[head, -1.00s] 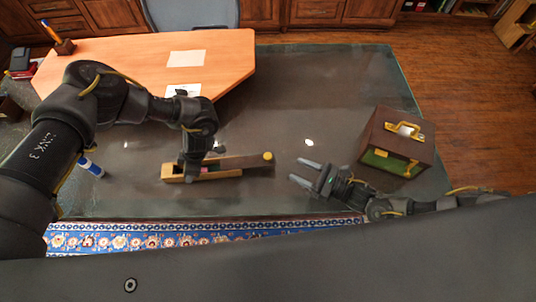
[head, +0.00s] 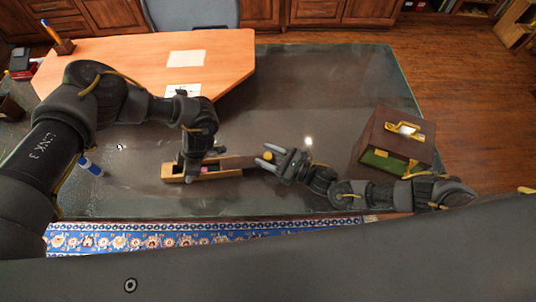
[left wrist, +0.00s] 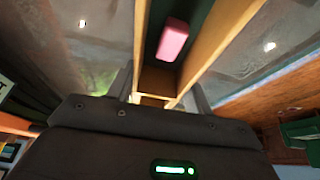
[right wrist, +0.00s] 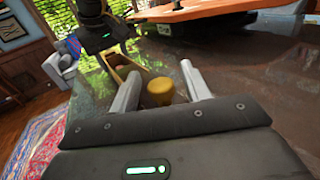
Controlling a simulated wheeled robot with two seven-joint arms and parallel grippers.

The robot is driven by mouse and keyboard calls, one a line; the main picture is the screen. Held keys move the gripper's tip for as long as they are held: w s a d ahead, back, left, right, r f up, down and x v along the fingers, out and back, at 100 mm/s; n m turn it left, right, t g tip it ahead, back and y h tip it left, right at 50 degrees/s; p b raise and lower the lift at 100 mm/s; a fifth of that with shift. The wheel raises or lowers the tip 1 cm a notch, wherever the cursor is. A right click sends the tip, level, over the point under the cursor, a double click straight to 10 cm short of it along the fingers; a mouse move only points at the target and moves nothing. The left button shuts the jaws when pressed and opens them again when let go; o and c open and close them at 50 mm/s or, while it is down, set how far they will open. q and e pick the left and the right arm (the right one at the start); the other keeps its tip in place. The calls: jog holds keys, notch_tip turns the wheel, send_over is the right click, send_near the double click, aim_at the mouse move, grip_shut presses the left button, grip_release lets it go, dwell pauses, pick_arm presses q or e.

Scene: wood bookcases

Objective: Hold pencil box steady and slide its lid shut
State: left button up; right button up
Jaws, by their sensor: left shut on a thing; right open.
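The long wooden pencil box (head: 176,179) lies on the glass-topped desk, partly open, with a pink block (left wrist: 173,40) inside. Its dark lid (head: 238,162) sticks out to the right and carries a yellow knob (right wrist: 160,92) at its outer end. My left gripper (head: 190,172) points down at the left part of the box and is shut on it; its fingers also show in the left wrist view (left wrist: 160,88). My right gripper (head: 268,155) is open, its fingers on either side of the knob. I cannot tell whether they touch it.
A brown case (head: 388,135) with yellow handles stands at the right of the desk. A blue-and-white marker (head: 90,166) lies at the left. An orange wooden desktop (head: 140,65) with papers is behind. The glass (head: 310,90) behind my right gripper is clear.

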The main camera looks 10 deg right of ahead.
aim_at(233, 164)
jog(key=shift+c, duration=0.5)
grip_shut()
jog(key=a, duration=1.2)
pick_arm(q)
jog(key=shift+d, duration=0.1)
pick_arm(e)
jog(key=shift+o, duration=0.5)
grip_release()
jog(key=shift+d, duration=0.15)
